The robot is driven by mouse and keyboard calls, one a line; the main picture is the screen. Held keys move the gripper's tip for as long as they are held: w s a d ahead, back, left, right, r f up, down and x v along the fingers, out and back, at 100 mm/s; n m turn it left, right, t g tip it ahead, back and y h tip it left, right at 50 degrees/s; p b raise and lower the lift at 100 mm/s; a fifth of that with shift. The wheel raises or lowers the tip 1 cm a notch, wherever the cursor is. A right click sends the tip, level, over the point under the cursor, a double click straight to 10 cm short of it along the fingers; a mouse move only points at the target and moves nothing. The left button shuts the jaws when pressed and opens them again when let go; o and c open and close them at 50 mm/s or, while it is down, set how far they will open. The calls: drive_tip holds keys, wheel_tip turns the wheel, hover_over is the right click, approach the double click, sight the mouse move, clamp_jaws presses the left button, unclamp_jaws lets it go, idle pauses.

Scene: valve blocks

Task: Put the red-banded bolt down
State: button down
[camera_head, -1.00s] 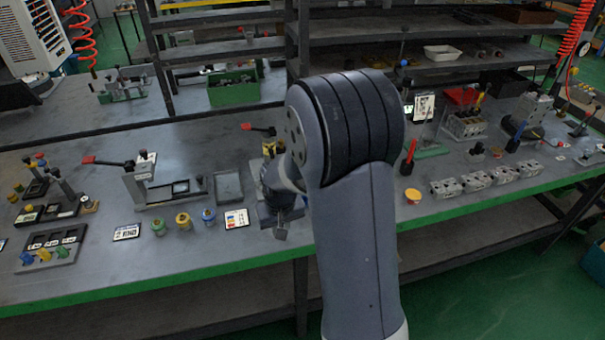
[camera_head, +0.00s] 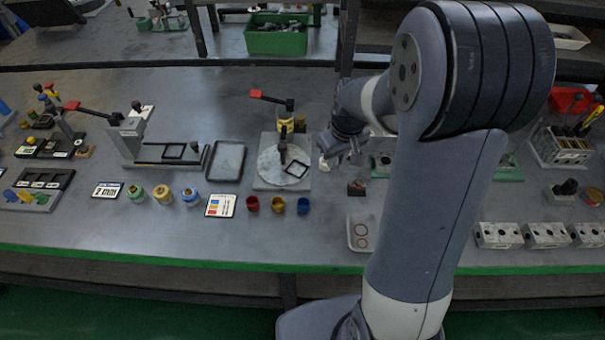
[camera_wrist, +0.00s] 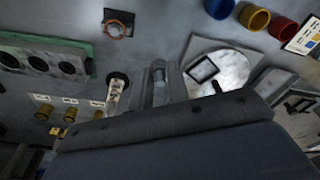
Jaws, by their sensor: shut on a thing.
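My gripper (camera_head: 343,146) points down over the bench, just right of the grinding-plate-like station (camera_head: 268,180). In the wrist view my gripper (camera_wrist: 160,80) has its fingers close together on a small grey, rounded thing, seemingly the bolt. The fingers hide most of it, and I see no red band. A black-topped, pale upright piece (camera_wrist: 116,88) is just left of the fingers there. A small dark block with an orange ring (camera_wrist: 118,24) lies beyond it; it also shows in the head view (camera_head: 356,188).
Red, yellow and blue cups (camera_head: 278,204) stand front-left of my gripper. A white tray with red rings (camera_head: 361,234) is near the front edge. A green-edged holder with round holes (camera_wrist: 42,62) is close by. Bare bench lies between the cups and tray.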

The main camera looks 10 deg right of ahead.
sight(332, 188)
wheel_tip(332, 188, down, 9)
drive_tip(key=shift+f, duration=0.2)
idle(0.3)
drive_tip(key=shift+f, duration=0.2)
drive_tip(key=c, duration=1.4)
unclamp_jaws()
drive_tip(key=shift+r, duration=0.1)
drive_tip(key=shift+o, duration=0.2)
drive_tip(key=shift+r, duration=0.1)
